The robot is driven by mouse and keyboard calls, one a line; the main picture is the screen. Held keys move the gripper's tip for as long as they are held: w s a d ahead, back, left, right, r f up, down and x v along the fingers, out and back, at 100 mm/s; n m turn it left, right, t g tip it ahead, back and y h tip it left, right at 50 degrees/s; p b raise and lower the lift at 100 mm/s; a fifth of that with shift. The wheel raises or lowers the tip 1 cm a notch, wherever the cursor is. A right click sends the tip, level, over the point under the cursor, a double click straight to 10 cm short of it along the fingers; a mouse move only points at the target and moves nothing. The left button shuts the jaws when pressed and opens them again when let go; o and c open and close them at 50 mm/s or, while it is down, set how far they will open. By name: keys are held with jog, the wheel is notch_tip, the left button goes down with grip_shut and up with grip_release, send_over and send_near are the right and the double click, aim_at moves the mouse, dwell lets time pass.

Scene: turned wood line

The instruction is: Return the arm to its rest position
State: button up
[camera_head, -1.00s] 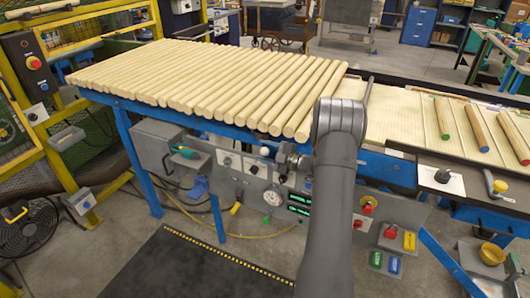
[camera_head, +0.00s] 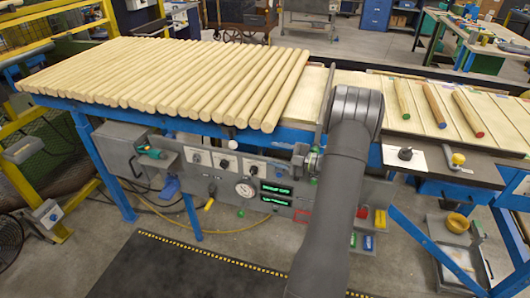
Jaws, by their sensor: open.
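My grey arm (camera_head: 336,190) rises from the bottom edge, right of centre, to a rounded joint in front of the machine. My gripper does not show; it is probably hidden behind this joint and forearm. I cannot see whether it holds anything.
Many pale wooden rods lie side by side on a blue-framed table (camera_head: 110,112) at left. On the slatted bed to the right lie a green-ended rod (camera_head: 402,99), a blue-ended rod (camera_head: 435,111) and a red-ended rod (camera_head: 468,114). A control panel (camera_head: 225,185) with a gauge hangs below. A dark mat (camera_head: 190,272) covers the floor in front.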

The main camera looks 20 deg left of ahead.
aim_at(233, 145)
jog(key=shift+d, duration=0.3)
jog(key=a, duration=1.1)
jog(key=w+a, duration=0.1)
jog(key=a, duration=0.5)
jog(key=shift+a, duration=0.2)
